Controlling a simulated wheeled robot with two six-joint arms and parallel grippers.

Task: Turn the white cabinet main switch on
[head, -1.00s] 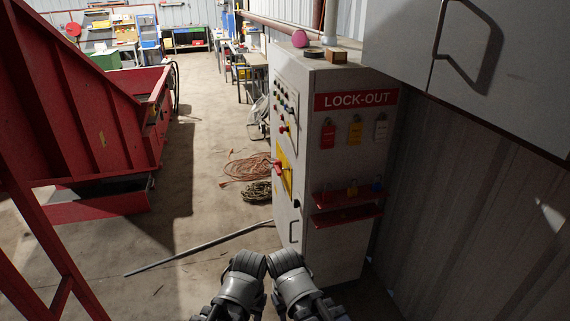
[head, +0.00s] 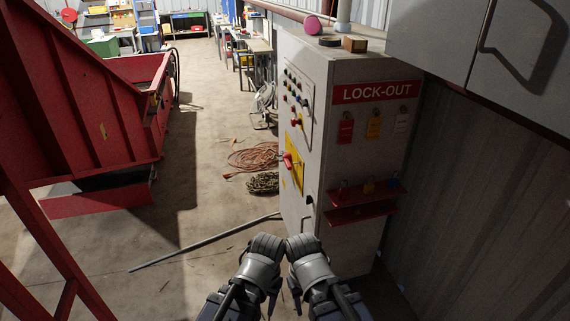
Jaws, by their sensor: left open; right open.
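The white cabinet (head: 350,115) stands right of centre, with a red LOCK-OUT sign on its side. Its front panel faces left and carries the main switch, a red handle (head: 288,160) on a yellow plate (head: 297,172). From here I cannot tell whether the switch is on or off. My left gripper (head: 266,244) and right gripper (head: 302,244) are side by side, low in the picture, below the switch and in front of the cabinet's lower part. Both are apart from the switch and hold nothing I can see. Their fingertips point away from me.
A red shelf (head: 362,211) with padlocks juts from the cabinet side. A grey pole (head: 205,243) lies on the floor, with coiled orange cable (head: 254,157) behind it. A large red machine (head: 85,110) stands left. Floor between it and the cabinet is mostly clear.

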